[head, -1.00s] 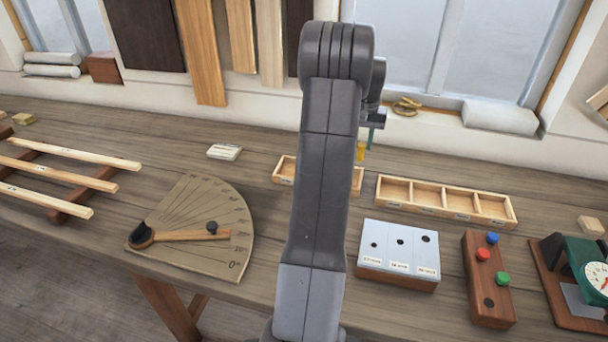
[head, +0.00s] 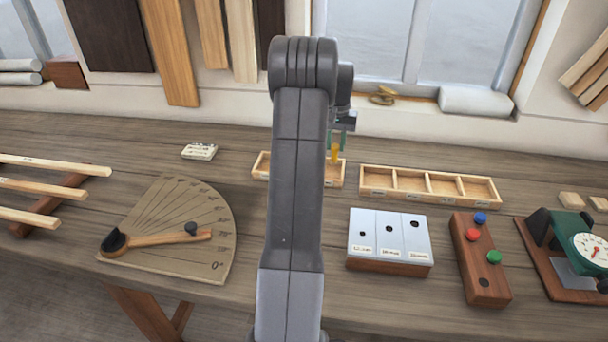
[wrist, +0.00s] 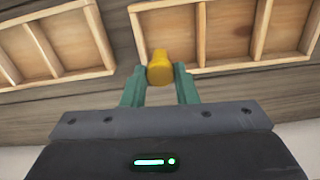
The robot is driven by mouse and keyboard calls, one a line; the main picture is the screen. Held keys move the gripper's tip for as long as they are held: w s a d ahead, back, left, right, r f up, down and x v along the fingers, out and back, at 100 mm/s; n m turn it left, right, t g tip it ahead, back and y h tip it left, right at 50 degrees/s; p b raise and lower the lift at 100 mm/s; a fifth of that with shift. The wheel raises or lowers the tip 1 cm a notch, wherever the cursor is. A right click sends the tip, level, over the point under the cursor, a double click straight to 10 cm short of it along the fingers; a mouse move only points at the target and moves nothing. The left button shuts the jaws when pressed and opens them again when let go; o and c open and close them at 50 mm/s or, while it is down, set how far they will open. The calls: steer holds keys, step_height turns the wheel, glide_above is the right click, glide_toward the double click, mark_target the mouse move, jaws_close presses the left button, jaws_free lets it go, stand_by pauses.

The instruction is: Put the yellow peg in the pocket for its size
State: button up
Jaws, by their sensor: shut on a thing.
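My gripper (head: 335,148) is shut on the yellow peg (head: 334,155), in the air near the right end of the left compartment tray (head: 262,165). In the wrist view the peg (wrist: 159,68) sits between the green fingertips (wrist: 158,78). Behind it the near ends of two wooden trays show. The right tray (head: 430,197) has several compartments with small labels too small to read. The gauge block (head: 388,240) has a pale top with three holes of differing size and labels. My arm hides part of the left tray.
A wooden block (head: 482,270) holds blue (head: 480,218), red (head: 473,235) and green (head: 493,257) pegs and has one empty hole. A dial gauge (head: 590,250) stands at the right. A protractor board (head: 175,235) lies left of my arm. The window wall rises behind the bench.

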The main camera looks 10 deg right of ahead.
steer(key=o, duration=1)
step_height(320, 180, up, 14)
steer(key=shift+f+b, duration=0.1)
steer(key=shift+b, duration=0.2)
step_height(320, 180, down, 14)
steer(key=shift+r+p, duration=0.1)
steer(key=shift+p, duration=0.3)
step_height(320, 180, up, 4)
steer(key=p, duration=0.2)
steer(key=shift+f+p, duration=0.25)
steer(key=shift+p, duration=0.1)
steer(key=shift+r+p, duration=0.4)
steer(key=shift+r, duration=0.15)
